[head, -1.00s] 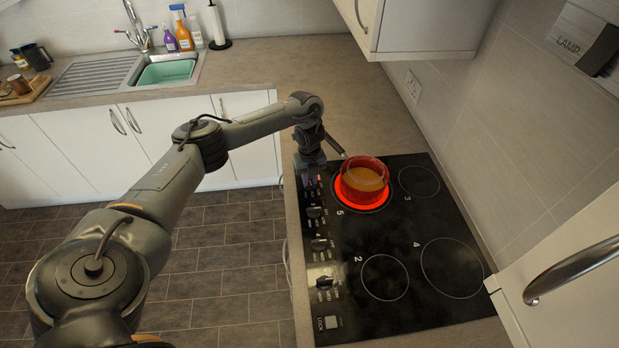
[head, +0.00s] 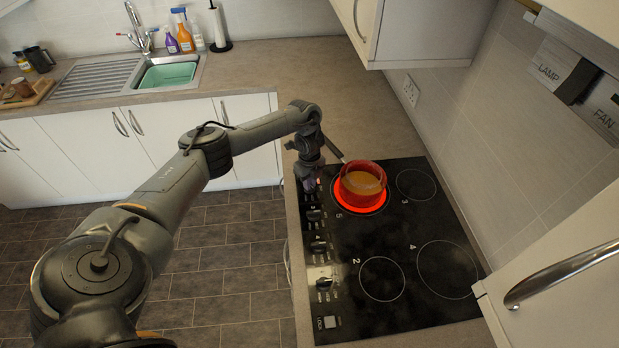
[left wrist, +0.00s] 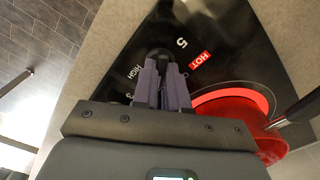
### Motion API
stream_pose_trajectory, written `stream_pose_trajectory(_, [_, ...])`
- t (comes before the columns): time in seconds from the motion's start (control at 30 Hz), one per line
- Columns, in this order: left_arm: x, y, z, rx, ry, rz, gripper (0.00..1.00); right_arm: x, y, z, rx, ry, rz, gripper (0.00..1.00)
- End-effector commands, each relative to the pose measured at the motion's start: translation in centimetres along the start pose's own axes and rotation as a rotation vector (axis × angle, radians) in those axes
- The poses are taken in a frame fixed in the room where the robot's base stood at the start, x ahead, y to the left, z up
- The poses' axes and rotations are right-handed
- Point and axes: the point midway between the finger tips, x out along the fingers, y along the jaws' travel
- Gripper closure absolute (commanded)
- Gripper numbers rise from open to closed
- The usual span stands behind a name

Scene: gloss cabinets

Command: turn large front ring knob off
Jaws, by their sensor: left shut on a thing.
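The black hob (head: 404,318) has a row of dark knobs along its left edge. The ring under the red pot (head: 363,181), marked 5, glows red. My left gripper (head: 311,186) is at the far end of the knob row, just left of the pot. In the left wrist view its fingers (left wrist: 163,88) are shut on a dark knob (left wrist: 161,56) beside the number 5, the word HIGH and a lit red HOT label (left wrist: 200,60). The fingers hide most of this knob, so its setting cannot be read. My right gripper is not in view.
The pot's handle (head: 334,149) points toward my left wrist and is close to it. Other knobs (head: 318,247) lie nearer along the strip. The counter (head: 300,75) beyond the hob is clear. A wall cabinet (head: 420,30) hangs above the counter at the back right.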

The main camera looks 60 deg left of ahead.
Motion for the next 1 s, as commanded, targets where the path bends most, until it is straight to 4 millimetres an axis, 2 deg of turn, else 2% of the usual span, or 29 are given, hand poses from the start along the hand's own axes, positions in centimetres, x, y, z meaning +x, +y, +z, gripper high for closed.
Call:
stream_pose_trajectory(0.03, [-0.4,0.1,0.0,-0.045,0.001,0.002,1.00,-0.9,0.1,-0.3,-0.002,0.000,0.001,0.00])
stream_pose_trajectory(0.6, [-0.4,0.1,0.0,-0.587,0.000,0.003,1.00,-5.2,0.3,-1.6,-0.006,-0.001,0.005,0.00])
stream_pose_trajectory(1.0, [-0.1,0.0,-0.1,-0.906,0.000,0.002,1.00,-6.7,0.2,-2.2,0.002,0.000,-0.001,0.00])
